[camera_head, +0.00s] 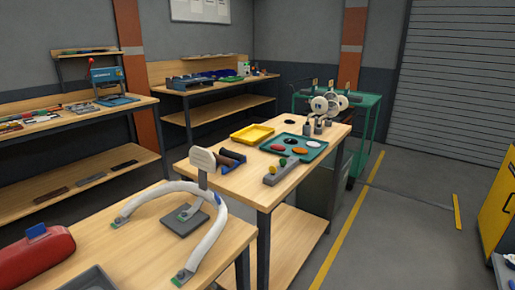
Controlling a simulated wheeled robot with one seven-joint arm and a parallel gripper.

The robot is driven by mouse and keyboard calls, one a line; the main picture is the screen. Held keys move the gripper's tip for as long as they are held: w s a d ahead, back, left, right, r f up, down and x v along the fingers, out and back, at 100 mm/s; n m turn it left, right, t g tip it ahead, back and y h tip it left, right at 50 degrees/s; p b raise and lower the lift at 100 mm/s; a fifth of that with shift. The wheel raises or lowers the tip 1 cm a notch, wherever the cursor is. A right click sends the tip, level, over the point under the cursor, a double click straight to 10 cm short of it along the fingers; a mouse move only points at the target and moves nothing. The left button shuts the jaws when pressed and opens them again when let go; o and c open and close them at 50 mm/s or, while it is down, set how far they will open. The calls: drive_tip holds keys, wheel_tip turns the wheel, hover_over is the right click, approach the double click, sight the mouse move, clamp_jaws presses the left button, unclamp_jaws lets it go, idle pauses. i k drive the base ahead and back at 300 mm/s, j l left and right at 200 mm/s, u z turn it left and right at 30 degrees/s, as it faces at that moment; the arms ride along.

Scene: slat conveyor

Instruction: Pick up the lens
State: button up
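No object is plainly recognisable as the lens at this size. Several small round discs lie in a teal tray on the middle wooden table; they may be lenses. They include a red disc (278,147), an orange disc (300,151) and a pale disc (314,144). The teal tray (268,148) sits near the table's right side. A black disc (289,122) lies on the table behind the tray. My gripper is not in view, so its state and its distance from the discs do not show.
A yellow tray (252,134), dark rollers (231,156) and a grey block with coloured balls (281,172) share the middle table (222,183). A white curved frame (213,241) and a red case (35,255) stand on the front table. Open floor (400,235) lies right.

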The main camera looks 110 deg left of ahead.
sight(312, 144)
drive_tip(key=u, duration=3.45)
